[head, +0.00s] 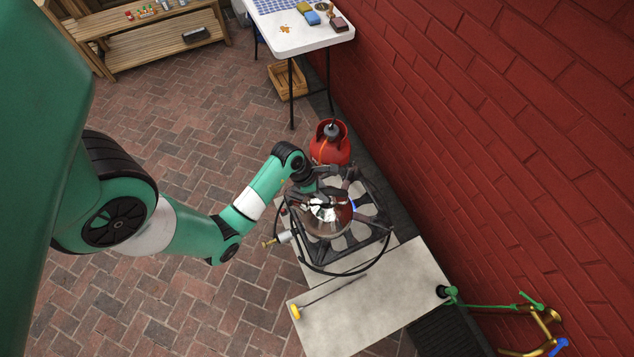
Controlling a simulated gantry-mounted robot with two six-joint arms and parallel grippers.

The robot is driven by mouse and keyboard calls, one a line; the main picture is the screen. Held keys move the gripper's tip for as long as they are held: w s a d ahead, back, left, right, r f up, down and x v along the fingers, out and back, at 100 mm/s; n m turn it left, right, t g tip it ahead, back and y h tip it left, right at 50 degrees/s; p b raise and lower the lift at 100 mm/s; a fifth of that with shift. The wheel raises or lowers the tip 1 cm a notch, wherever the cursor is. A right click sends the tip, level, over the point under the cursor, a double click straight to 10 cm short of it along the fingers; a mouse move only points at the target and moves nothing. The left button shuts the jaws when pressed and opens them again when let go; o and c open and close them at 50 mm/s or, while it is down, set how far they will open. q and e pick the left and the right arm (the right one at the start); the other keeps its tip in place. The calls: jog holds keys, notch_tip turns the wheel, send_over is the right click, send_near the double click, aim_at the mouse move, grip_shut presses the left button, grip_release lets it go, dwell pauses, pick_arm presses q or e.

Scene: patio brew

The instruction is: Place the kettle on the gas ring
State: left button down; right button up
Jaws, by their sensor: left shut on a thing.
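The shiny metal kettle (329,216) is over the middle of the gas ring (370,228), a dark iron burner frame with several bars. From this high angle I cannot tell whether the kettle's base touches the bars. My left gripper (322,196) is at the top of the kettle, shut on its handle. The fingers and handle partly hide each other. A small blue patch shows beside the kettle at the burner. My right gripper is not in view.
A red gas bottle (330,145) stands just behind the burner. A pale slab (372,305) in front holds a thin yellow-handled tool (296,312). The red brick wall (500,120) closes off the right. A white table (290,40) is at the back.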

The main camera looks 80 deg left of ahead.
pick_arm(q)
jog(key=w+a+f+b, duration=0.1)
jog(key=f, duration=0.1)
jog(key=w+a+f+b, duration=0.1)
jog(key=w+a+f, duration=0.1)
jog(key=w+a+f+b, duration=0.1)
jog(key=w+f+b, duration=0.1)
jog(key=shift+w+a+f, duration=0.15)
jog(key=shift+w+a, duration=0.1)
jog(key=shift+a, duration=0.05)
jog(key=shift+w+a+f, duration=0.1)
jog(key=shift+w+a, duration=0.05)
jog(key=shift+w, duration=0.1)
jog(key=f+b, duration=0.2)
jog(key=f, duration=0.1)
jog(key=shift+w+a+f, duration=0.1)
jog(key=shift+w+a, duration=0.1)
jog(key=shift+f, duration=0.35)
jog(key=shift+s+r, duration=0.1)
jog(key=c, duration=0.6)
grip_release()
jog(key=shift+f, duration=0.2)
